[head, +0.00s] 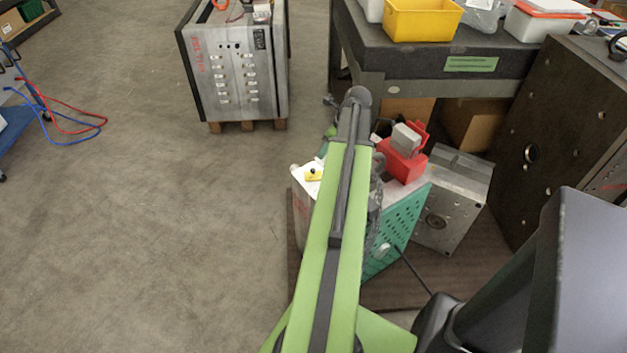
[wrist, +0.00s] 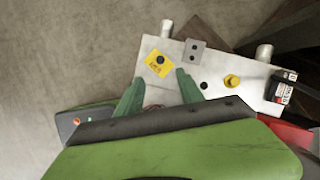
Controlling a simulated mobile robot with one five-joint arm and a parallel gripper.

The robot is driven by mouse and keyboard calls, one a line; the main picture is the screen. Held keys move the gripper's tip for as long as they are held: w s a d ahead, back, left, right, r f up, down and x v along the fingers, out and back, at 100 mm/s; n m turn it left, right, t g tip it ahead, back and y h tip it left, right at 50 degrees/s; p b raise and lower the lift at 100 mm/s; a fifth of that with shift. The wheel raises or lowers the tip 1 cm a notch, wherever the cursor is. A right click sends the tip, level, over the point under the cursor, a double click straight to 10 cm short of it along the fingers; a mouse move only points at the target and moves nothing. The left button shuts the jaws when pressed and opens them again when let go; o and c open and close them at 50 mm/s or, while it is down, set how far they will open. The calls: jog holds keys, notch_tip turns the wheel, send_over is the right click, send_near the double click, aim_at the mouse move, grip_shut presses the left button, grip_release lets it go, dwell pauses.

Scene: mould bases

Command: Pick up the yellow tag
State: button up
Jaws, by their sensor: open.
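The yellow tag (wrist: 159,62) is a small flat piece with a dark round spot and dark markings. It lies on the silver top of a mould base (wrist: 210,70), near its left end. In the head view the yellow tag (head: 313,176) shows on the pale top, just left of my arm. My gripper (wrist: 159,76) is open and empty, its two green fingers apart. In the wrist picture the tag is just beyond the fingertips, roughly centred between them. I cannot tell the height gap. In the head view my arm hides the fingers.
On the mould top are a yellow round fitting (wrist: 232,81), a small grey plate (wrist: 194,51) and upright metal posts. A red box (head: 403,161) stands right of my arm. A workbench (head: 440,60) is behind. Open floor (head: 150,220) lies left.

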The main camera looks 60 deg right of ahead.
aim_at(313, 169)
jog(key=b+x, duration=1)
jog(key=x, duration=0.3)
jog(key=shift+f+b, duration=0.15)
jog(key=shift+b, duration=0.15)
jog(key=shift+c, duration=0.3)
grip_shut()
